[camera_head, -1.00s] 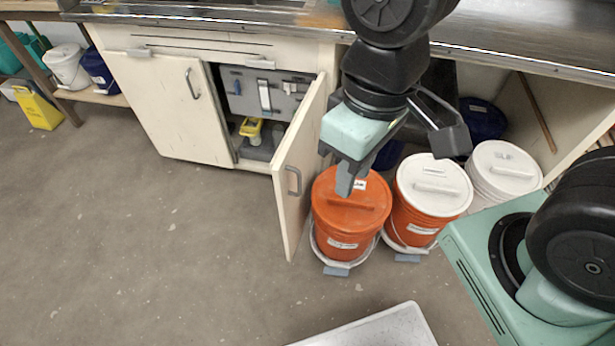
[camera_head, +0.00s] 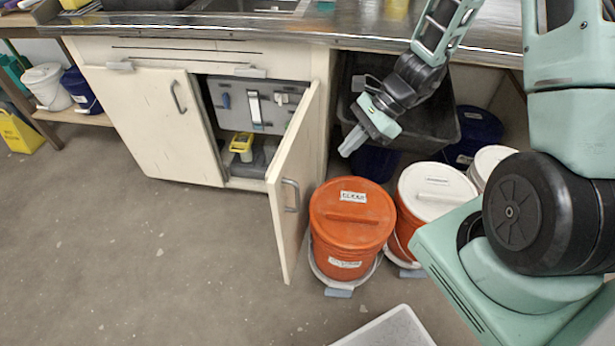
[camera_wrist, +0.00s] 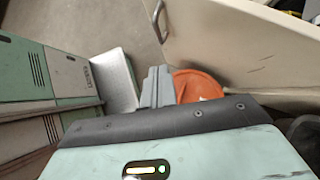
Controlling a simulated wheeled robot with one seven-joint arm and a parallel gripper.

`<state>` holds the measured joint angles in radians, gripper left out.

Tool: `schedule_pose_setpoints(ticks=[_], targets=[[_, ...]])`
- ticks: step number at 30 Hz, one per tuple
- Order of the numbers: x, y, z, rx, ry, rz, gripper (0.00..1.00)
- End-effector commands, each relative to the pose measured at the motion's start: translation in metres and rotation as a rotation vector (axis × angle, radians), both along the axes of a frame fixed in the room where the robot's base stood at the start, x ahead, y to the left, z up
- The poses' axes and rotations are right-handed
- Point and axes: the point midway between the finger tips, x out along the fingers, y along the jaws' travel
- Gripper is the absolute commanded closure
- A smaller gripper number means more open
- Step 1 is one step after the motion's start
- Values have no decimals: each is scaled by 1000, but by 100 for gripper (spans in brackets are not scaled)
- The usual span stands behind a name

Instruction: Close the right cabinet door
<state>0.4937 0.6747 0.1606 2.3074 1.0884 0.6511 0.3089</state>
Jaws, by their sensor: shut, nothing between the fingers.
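The right cabinet door (camera_head: 297,170) is cream with a grey bar handle (camera_head: 290,195). It stands open, swung out from the cabinet towards the camera, so the inside shows. The left cabinet door (camera_head: 152,122) is closed. My gripper (camera_head: 348,150) is shut and empty, above and behind the orange bucket, to the right of the open door and apart from it in the head view. In the wrist view the shut fingers (camera_wrist: 157,85) point towards the floor beside the orange bucket (camera_wrist: 197,86), and the door (camera_wrist: 245,45) fills the upper right.
An orange-lidded bucket (camera_head: 350,215) stands close to the right of the door. A white-lidded bucket (camera_head: 436,190) is beside it. A white tray (camera_head: 392,328) lies in front. Inside the cabinet is a yellow item (camera_head: 242,143). The floor left of the door is clear.

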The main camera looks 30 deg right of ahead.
Motion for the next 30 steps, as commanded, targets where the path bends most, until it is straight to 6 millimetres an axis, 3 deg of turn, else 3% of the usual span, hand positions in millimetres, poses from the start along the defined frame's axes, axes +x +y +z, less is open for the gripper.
schedule_pose_setpoints(ticks=[13,21,30], targets=[[6,58,-70,0,2,7,100],[11,89,-72,0,0,6,100],[11,93,-73,-1,-1,6,100]])
